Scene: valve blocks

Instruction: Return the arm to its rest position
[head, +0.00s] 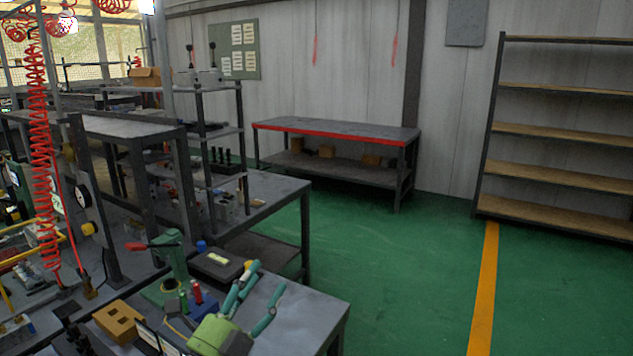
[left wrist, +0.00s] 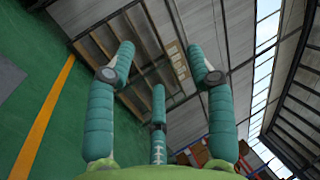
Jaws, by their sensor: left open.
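My left gripper (head: 262,284) is at the bottom middle of the head view, with a light green palm and teal padded fingers. It is over the front right part of the grey workbench (head: 318,305), and I cannot tell its exact height above the top. In the left wrist view the three fingers of the left gripper (left wrist: 160,75) are spread, with nothing between them. That view looks past them to the shelving, roof and green floor. My right gripper is in neither view.
Close to the left gripper on the bench are a green hand press (head: 170,258), a dark box (head: 216,265) and a yellow block (head: 118,321). A red coiled hose (head: 40,150) hangs at left. A red-edged table (head: 340,130) and shelving (head: 560,133) stand behind. Green floor at right is clear.

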